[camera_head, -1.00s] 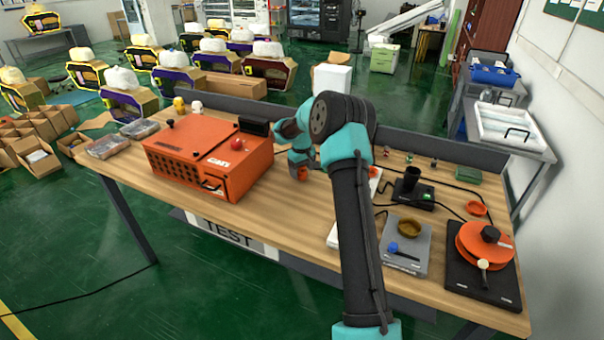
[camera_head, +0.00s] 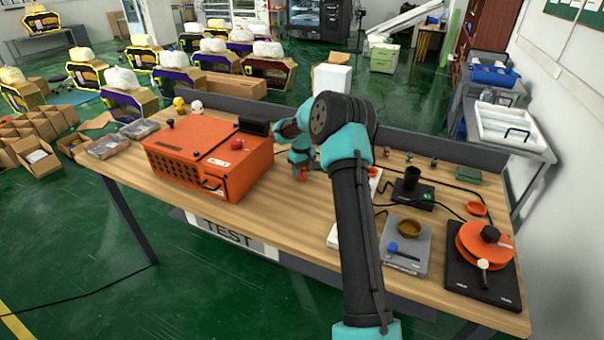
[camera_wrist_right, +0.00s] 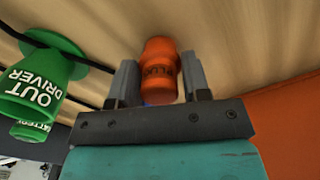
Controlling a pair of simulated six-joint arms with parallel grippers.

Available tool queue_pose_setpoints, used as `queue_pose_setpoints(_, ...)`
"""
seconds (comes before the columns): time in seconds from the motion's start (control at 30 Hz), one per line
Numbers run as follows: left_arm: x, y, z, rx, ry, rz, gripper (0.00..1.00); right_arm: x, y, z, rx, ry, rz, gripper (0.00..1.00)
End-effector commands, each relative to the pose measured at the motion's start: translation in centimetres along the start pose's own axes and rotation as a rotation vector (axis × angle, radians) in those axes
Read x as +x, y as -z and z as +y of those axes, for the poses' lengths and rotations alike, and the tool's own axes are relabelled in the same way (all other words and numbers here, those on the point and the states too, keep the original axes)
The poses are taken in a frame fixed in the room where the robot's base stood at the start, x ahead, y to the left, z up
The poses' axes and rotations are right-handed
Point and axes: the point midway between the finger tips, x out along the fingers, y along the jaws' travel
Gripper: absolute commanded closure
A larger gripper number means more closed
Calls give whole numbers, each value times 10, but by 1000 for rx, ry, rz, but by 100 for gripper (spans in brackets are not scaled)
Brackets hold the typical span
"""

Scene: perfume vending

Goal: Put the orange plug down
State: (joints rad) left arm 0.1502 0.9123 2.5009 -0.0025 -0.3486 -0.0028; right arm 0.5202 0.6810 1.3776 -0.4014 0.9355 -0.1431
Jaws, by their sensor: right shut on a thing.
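The orange plug (camera_wrist_right: 159,72) stands between the two grey fingers of my right gripper (camera_wrist_right: 161,82) in the right wrist view, and the fingers are shut on it. The wooden tabletop shows close behind it; I cannot tell whether it touches the wood. In the head view my right gripper (camera_head: 300,172) is small and partly hidden by my own arm, just right of the orange box. Only a little of the plug shows there. My left gripper is not in view.
The orange box (camera_head: 208,155) stands left of the gripper. A green "OUT DRIVER" connector (camera_wrist_right: 35,88) with a black cable is near the plug in the wrist view. A grey scale (camera_head: 405,262) and an orange reel (camera_head: 484,250) are at the right.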

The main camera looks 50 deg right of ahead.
Motion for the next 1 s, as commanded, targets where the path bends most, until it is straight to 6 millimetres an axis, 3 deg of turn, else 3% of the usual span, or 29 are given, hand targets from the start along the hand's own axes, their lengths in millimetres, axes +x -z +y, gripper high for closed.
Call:
queue_pose_setpoints(0.37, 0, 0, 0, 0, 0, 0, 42, -4, 0, 0, 0, 0, 1, 81)
queue_pose_setpoints(0.73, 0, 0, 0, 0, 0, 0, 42, -38, 0, 1, 0, 0, 2, 81)
queue_pose_setpoints(1.0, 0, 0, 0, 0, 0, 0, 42, -39, -23, -19, -3, 1, -1, 81)
